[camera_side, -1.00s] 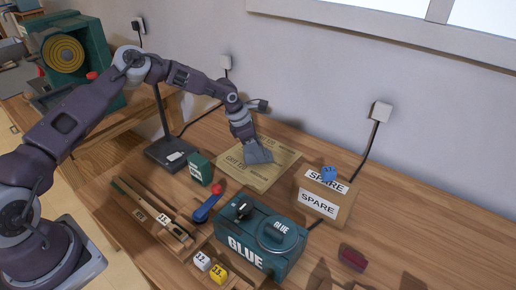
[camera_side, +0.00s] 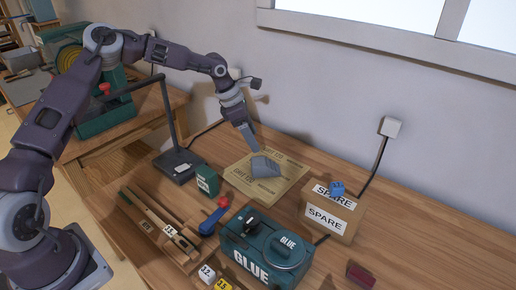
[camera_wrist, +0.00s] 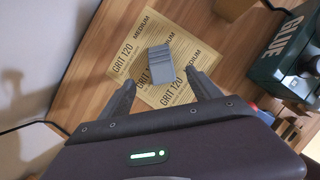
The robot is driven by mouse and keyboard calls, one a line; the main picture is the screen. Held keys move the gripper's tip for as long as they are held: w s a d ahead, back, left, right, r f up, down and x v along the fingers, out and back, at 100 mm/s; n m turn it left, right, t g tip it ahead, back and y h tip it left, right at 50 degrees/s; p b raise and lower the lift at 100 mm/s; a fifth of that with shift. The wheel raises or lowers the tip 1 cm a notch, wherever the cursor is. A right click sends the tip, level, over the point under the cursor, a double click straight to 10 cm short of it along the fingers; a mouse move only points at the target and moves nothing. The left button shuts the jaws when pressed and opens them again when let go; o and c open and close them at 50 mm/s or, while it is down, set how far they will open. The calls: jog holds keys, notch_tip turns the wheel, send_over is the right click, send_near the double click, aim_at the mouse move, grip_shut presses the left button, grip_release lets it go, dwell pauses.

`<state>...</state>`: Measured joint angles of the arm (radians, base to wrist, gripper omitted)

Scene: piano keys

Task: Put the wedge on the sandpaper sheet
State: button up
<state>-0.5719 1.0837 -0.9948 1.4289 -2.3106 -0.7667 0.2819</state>
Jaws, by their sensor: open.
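The grey wedge (camera_side: 265,167) lies on the tan sandpaper sheet (camera_side: 240,176), near the sheet's middle. In the wrist view the wedge (camera_wrist: 161,64) shows a ridged face and rests on the sheet (camera_wrist: 128,38), which is printed "GRIT 120 MEDIUM". My gripper (camera_side: 254,143) is above and behind the wedge in the side view, apart from it. In the wrist view my gripper's two fingers (camera_wrist: 160,86) are spread wide with nothing between the tips, and the wedge lies beyond them.
A green glue box (camera_side: 265,250) and a cardboard box marked SPARE (camera_side: 331,217) stand in front and to the right. A blue cube (camera_side: 337,188) sits on the SPARE box. A lamp (camera_side: 172,120) stands left of the sheet. A small green box (camera_side: 207,180) stands near the sheet's left edge.

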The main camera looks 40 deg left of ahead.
jog(key=w+d+r+m+t+y, duration=0.1)
jog(key=w+d+r+m+t, duration=0.2)
jog(key=r, duration=0.7)
jog(key=w+d+r+m+t+y, duration=0.1)
jog(key=r+m+t, duration=0.3)
jog(key=r, duration=0.6)
jog(key=s+d+r+m+t+h, duration=0.1)
jog(key=s+d+r+m+h, duration=0.1)
jog(key=s+d+r+m, duration=0.85)
jog(key=s+f+m+g, duration=0.25)
jog(key=s+m, duration=0.45)
jog(key=s, duration=1.2)
jog(key=s+a+f+m+g+y, duration=0.1)
jog(key=s+a+f, duration=0.3)
jog(key=s, duration=0.4)
jog(key=s+a+f+m+g+y, duration=0.1)
jog(key=s+a+f+g+y, duration=0.1)
jog(key=s, duration=0.5)
jog(key=shift+s+a+f, duration=0.4)
jog(key=shift+a+f, duration=0.45)
jog(key=shift+a, duration=0.3)
